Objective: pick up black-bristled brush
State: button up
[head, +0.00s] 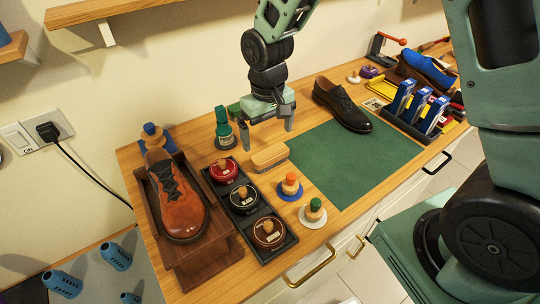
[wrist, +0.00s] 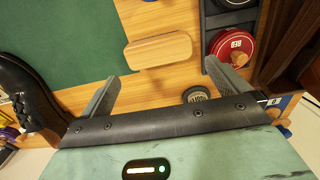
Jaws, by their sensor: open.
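A wooden-backed brush (head: 270,157) lies on the wooden bench top between the green mat and the tin tray. Its wooden back faces up, and I cannot make out its bristles or their colour. In the wrist view the brush (wrist: 158,50) lies just beyond the fingertips, roughly centred between them. My gripper (head: 267,132) is open and empty, with its fingers pointing down on the wall side of the brush. In the wrist view the gripper's two fingers (wrist: 162,72) are spread wide, apart from the brush.
A dark tray holds polish tins, including a red one (head: 223,170). Two round applicators (head: 291,186) (head: 313,212) stand nearby. A black shoe (head: 342,104) rests on the green mat (head: 335,165), whose middle is clear. A brown shoe (head: 175,195) sits left.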

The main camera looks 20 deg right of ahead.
aim_at(270, 152)
notch_tip(270, 152, down, 2)
jog(key=shift+f, duration=0.2)
jog(key=f, duration=0.1)
jog(key=f+p, duration=0.1)
jog(key=f, duration=0.2)
jog(key=shift+s+d, duration=0.15)
jog(key=shift+s, duration=0.2)
jog(key=shift+f, duration=0.6)
jog(key=c, duration=0.6)
